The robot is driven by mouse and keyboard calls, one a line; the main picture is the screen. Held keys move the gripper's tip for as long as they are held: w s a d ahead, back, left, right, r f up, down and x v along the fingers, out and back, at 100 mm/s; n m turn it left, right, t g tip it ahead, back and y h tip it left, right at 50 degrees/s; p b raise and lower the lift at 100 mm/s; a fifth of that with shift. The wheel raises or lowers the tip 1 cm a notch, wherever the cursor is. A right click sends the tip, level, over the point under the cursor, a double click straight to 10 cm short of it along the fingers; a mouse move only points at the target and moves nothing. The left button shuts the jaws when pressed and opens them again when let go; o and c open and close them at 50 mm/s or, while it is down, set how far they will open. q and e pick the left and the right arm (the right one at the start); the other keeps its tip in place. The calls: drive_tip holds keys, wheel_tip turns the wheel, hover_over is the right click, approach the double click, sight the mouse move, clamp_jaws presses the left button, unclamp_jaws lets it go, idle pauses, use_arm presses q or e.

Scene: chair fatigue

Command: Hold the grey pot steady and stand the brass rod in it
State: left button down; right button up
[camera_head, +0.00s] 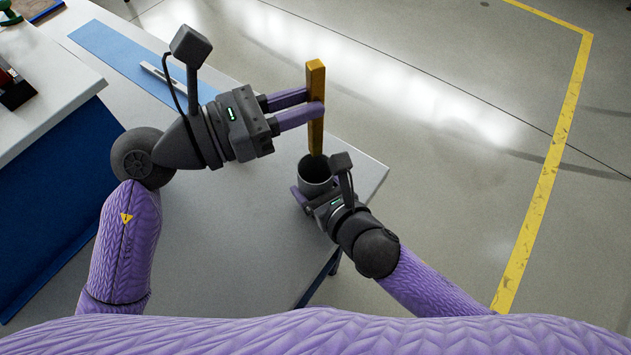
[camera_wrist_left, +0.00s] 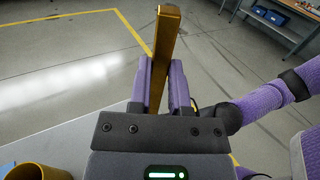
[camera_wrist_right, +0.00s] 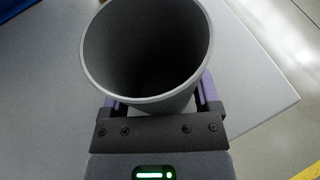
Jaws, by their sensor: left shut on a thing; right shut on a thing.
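My left gripper (camera_head: 314,104) is shut on the brass rod (camera_head: 316,78), which stands about upright. The rod also shows between the fingers in the left wrist view (camera_wrist_left: 166,40). In the head view its lower end meets the far rim of the grey pot (camera_head: 314,172). In the right wrist view the pot (camera_wrist_right: 150,101) is open-mouthed with a dark inside, and no rod shows in it. The rod's height above the pot is hard to judge. My right gripper (camera_wrist_right: 160,98) is shut on the pot, a finger on each side, near the table's right corner.
The grey table (camera_head: 230,230) ends just right of the pot. A blue mat (camera_head: 110,50) with a pale tool (camera_head: 160,76) lies toward the back. A brass-coloured round container (camera_wrist_left: 38,172) shows low in the left wrist view. Another bench (camera_head: 50,85) stands at left.

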use_arm(q)
drive_tip(key=shift+f, duration=4)
drive_tip(key=shift+c, duration=2.4)
unclamp_jaws()
approach(310, 144)
drive_tip(key=v, duration=0.3)
drive_tip(key=shift+a+f, duration=0.1)
drive_tip(key=shift+a, duration=0.05)
use_arm(e)
drive_tip(key=o, duration=1.2)
drive_tip(key=shift+c, duration=0.2)
